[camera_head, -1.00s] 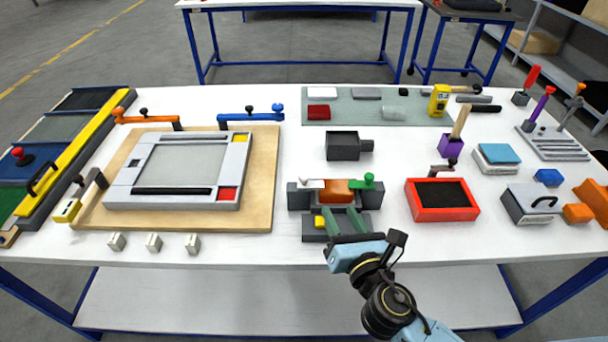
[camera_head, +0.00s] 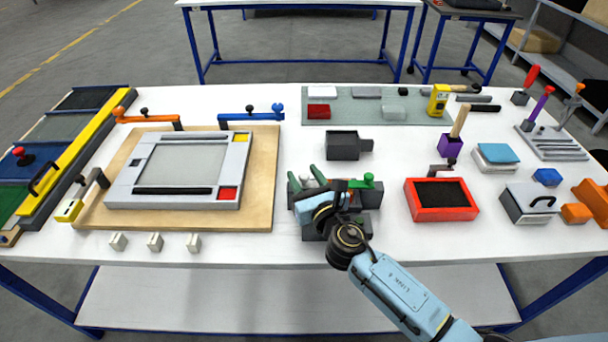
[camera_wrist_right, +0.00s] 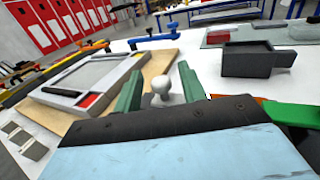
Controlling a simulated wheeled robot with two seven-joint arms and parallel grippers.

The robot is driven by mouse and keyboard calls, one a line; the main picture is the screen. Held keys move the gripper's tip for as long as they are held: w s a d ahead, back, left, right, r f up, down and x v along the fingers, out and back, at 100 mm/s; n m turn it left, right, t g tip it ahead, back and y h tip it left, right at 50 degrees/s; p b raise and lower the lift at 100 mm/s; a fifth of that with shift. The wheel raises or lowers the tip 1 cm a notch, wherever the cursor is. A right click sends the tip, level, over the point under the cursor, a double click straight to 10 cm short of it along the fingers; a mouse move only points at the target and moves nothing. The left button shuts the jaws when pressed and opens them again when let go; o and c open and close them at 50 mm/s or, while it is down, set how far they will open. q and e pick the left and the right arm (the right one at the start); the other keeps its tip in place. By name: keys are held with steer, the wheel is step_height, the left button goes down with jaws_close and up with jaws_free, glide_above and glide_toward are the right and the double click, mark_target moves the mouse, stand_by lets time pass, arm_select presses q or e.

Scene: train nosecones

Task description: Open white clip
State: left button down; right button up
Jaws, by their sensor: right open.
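The white clip (camera_head: 309,183) is on the left side of the dark grey fixture (camera_head: 368,198), mostly covered by my gripper in the head view. In the right wrist view its white round knob (camera_wrist_right: 161,86) stands upright between my green fingers. My right gripper (camera_head: 307,178) is open, with one finger on each side of the knob. The wrist view shows gaps between the knob and both fingers of the gripper (camera_wrist_right: 160,85). A green clip (camera_head: 368,181) is on the fixture's right side. My left gripper is not in view.
A framed panel (camera_head: 118,188) on a wooden board (camera_head: 262,190) lies to the left. A dark grey box (camera_head: 342,145) stands behind the fixture, and a red tray (camera_head: 415,212) stands to its right. Several small blocks (camera_head: 155,242) sit near the front edge.

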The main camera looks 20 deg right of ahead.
steer(key=shift+w, duration=0.35)
steer(key=shift+c, duration=0.4)
jaws_close()
steer(key=shift+w+a, duration=0.15)
steer(key=shift+a, duration=0.4)
steer(key=shift+w+a, duration=0.15)
steer(key=shift+a, duration=0.4)
steer(key=shift+o, duration=0.4)
jaws_free()
steer(key=shift+s, duration=0.1)
steer(key=s+d, duration=0.1)
steer(key=s, duration=1.2)
steer(key=shift+d, duration=0.3)
